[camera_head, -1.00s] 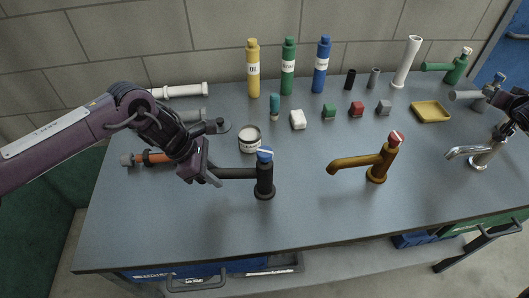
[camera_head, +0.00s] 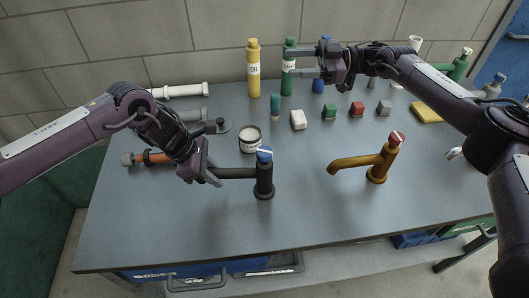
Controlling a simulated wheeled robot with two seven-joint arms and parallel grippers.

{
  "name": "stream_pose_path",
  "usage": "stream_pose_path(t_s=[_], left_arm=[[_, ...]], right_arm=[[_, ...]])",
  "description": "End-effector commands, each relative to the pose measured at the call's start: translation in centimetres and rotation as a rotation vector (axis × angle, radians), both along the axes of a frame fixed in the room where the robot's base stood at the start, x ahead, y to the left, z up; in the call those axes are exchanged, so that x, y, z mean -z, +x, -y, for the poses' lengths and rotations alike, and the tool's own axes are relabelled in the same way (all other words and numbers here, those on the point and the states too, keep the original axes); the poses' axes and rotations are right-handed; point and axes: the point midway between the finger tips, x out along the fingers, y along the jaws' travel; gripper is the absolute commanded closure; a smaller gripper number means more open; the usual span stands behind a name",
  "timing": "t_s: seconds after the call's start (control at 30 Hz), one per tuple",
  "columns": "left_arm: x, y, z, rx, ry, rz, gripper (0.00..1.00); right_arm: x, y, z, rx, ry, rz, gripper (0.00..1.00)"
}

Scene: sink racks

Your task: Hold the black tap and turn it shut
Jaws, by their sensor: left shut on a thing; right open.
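The black tap (camera_head: 264,181) stands upright on the grey table, with its spout pointing left and a blue knob (camera_head: 264,154) with a white mark on top. My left gripper (camera_head: 216,177) is shut on the end of the black tap's spout. My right gripper (camera_head: 304,62) is open and empty, raised above the back of the table. Its fingers point left, in front of the green and blue bottles in the picture, and it is clear of the black tap.
A brass tap (camera_head: 377,163) with a red knob stands to the right. Bottles, including a yellow one (camera_head: 253,70), and small blocks line the back. The table (camera_head: 200,235) front is clear.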

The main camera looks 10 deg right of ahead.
Motion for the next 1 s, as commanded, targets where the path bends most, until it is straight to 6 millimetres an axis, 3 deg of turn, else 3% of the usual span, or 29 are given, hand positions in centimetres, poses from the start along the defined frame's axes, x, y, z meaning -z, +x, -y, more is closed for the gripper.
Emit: stream_pose_path(t_s=[0.1,0.2,0.33,0.57,1.0], left_arm=[[0.0,0.0,0.0,0.0,0.0,0.0,0.95],[0.0,0.0,0.0,0.0,0.0,0.0,0.95],[0.0,0.0,0.0,0.0,-0.001,0.0,0.95],[0.0,0.0,0.0,0.001,-0.001,0.0,0.95],[0.0,-0.1,0.0,0.002,0.0,-0.001,0.95]], right_arm=[[5.3,-4.5,-0.7,-0.186,-0.033,-0.069,0.46],[9.1,-8.0,-0.3,-0.302,-0.033,-0.135,0.46],[12.0,-11.0,0.3,-0.393,-0.022,-0.194,0.46],[13.1,-12.8,-0.7,-0.433,-0.009,-0.219,0.46],[13.1,-15.7,-8.4,-0.429,-0.012,-0.219,0.46]])
